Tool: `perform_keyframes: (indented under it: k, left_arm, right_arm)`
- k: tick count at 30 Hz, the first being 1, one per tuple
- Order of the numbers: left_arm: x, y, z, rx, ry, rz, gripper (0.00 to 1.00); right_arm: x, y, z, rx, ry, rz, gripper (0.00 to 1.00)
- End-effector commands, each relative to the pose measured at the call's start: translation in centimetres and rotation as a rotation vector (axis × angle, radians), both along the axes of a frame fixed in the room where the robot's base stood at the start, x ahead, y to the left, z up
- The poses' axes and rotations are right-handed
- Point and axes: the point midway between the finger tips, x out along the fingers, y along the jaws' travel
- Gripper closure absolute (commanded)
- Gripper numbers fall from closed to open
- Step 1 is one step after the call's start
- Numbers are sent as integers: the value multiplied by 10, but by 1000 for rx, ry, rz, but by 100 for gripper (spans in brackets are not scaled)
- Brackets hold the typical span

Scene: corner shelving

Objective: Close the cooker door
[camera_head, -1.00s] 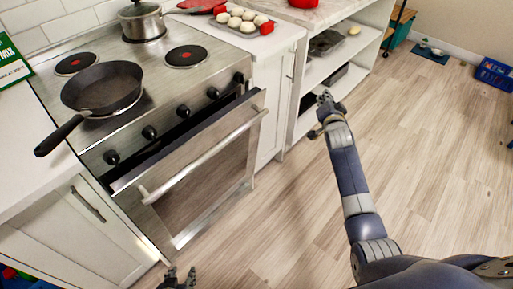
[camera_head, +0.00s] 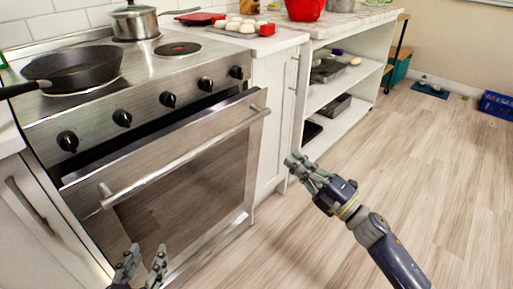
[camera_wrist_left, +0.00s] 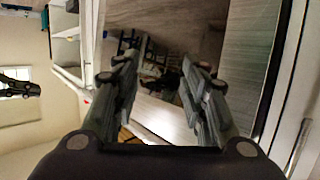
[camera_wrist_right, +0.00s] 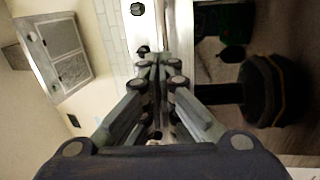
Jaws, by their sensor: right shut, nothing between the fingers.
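The cooker (camera_head: 90,115) stands at the left of the head view. Its steel door (camera_head: 195,185) with dark glass is slightly open, its top edge tilted outward with a dark gap under the knobs. A long bar handle (camera_head: 190,155) runs along the door's top. My left gripper (camera_head: 142,262) is open and empty, low in front of the door and below the handle. In the left wrist view its fingers (camera_wrist_left: 160,75) are spread before the reflective door panel (camera_wrist_left: 243,65). My right gripper (camera_head: 300,165) is shut and empty, right of the door, apart from it.
A black pan (camera_head: 75,68) and a steel pot (camera_head: 137,22) sit on the cooktop. White cabinets flank the cooker, and open shelves (camera_head: 345,115) stand to the right. The wooden floor (camera_head: 430,165) on the right is clear.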

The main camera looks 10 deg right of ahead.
Motion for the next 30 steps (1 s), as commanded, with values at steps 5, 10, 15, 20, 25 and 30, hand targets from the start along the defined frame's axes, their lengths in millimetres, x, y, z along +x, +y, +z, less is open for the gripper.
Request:
perform_keyframes:
  k: [5, 10, 15, 20, 25, 30]
  left_arm:
    - [-1, 0, 6, -5, -21, 0, 60]
    - [1, -1, 12, -12, -51, -2, 60]
    - [4, -4, 20, -23, -95, -6, 60]
    - [6, -6, 29, -35, -143, -9, 60]
    - [9, -8, 41, -51, -205, -13, 60]
    - [10, -10, 55, -68, -272, -17, 60]
  right_arm:
    - [-3, 9, -3, -47, -29, 15, 100]
    - [13, 19, 4, -44, -30, 14, 100]
    - [35, 35, 13, -43, -29, 15, 100]
    - [57, 49, 21, -43, -29, 14, 100]
    - [79, 63, 29, -41, -27, 13, 100]
    - [95, 75, 35, -42, -26, 14, 100]
